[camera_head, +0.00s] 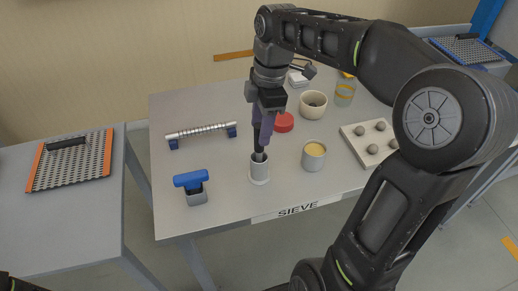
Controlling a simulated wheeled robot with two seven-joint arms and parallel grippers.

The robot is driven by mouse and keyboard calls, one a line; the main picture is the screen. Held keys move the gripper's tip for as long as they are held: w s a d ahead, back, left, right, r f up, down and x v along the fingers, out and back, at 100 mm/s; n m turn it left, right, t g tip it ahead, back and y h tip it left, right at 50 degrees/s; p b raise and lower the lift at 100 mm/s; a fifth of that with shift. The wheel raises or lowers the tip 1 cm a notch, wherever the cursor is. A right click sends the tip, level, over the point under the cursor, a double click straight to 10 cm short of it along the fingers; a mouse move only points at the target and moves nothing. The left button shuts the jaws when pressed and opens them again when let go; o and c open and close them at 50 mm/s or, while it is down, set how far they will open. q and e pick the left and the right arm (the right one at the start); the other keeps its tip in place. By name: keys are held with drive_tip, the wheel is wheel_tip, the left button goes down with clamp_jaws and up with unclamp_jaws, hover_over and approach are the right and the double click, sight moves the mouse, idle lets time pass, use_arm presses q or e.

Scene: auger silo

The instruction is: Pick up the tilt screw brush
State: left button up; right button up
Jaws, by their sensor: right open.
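My right gripper (261,146) points down over a small grey upright cup (259,169) on the front part of the table. A dark, narrow thing stands in the cup's mouth, right at the fingertips. It may be the tilt screw brush, but the fingers hide most of it. The jaws are open around or beside it; I cannot tell which. My left gripper does not show; only a dark piece at the bottom left corner is visible.
The table (225,215) also holds a blue T-handled tool (191,179) in a grey block, a ribbed metal rod (201,131) on blue supports, a red lid (284,122), a tin of yellow stuff (313,156), a bowl (313,104), a jar (345,89) and a knobbed tray (347,133).

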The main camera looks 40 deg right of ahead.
sight(256, 151)
drive_tip(key=f, duration=0.3)
drive_tip(key=f+p, duration=0.1)
drive_tip(key=f, duration=0.1)
drive_tip(key=shift+w+a, duration=0.2)
drive_tip(key=shift+a, duration=0.15)
drive_tip(key=shift+c, duration=0.5)
clamp_jaws()
idle(0.4)
